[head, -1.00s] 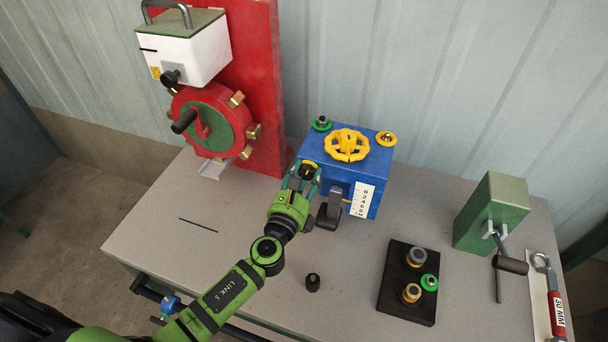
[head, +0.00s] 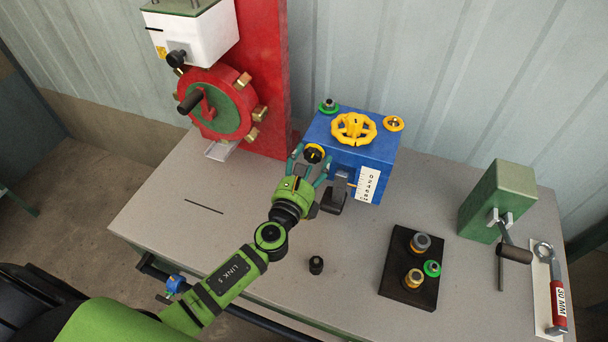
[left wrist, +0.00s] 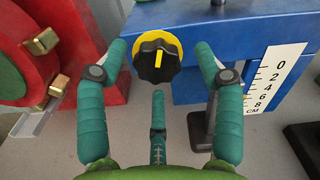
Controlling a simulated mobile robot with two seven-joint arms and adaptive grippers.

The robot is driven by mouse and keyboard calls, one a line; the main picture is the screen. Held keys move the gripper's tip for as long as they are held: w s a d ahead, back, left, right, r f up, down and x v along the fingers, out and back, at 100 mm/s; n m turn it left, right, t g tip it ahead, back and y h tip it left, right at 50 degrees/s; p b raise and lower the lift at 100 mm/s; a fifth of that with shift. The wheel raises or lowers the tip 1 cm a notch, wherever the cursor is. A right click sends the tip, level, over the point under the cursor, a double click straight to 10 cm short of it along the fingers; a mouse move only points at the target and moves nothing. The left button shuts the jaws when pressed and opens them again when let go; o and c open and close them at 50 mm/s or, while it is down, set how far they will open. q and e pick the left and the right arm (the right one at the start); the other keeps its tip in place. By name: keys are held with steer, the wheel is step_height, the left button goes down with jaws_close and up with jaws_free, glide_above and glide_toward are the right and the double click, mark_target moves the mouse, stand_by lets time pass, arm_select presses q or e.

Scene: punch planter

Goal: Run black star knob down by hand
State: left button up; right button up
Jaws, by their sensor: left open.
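The black star knob (head: 314,153) sits on a yellow disc at the left front of the blue box (head: 350,160). In the left wrist view the knob (left wrist: 157,62) shows its ribbed rim and a yellow pointer line standing nearly upright. My left gripper (head: 311,160) is open at the knob. In the left wrist view its teal fingers (left wrist: 160,65) stand apart on either side of the knob, with clear gaps, and a third finger is below it. The fingers do not appear to touch the knob. My right gripper is not in view.
A yellow handwheel (head: 354,128) tops the box, and a white scale (head: 368,185) is on its front. A black lever-like part (head: 334,200) stands right of my gripper. A red panel with a wheel (head: 215,104) stands left. A black tray (head: 410,290) lies front right.

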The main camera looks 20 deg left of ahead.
arm_select(q)
steer(key=s, duration=1.1)
steer(key=shift+s, duration=0.25)
steer(key=shift+a+f, duration=0.1)
steer(key=shift+a, duration=0.05)
steer(key=s, duration=1.2)
steer(key=shift+a, duration=0.2)
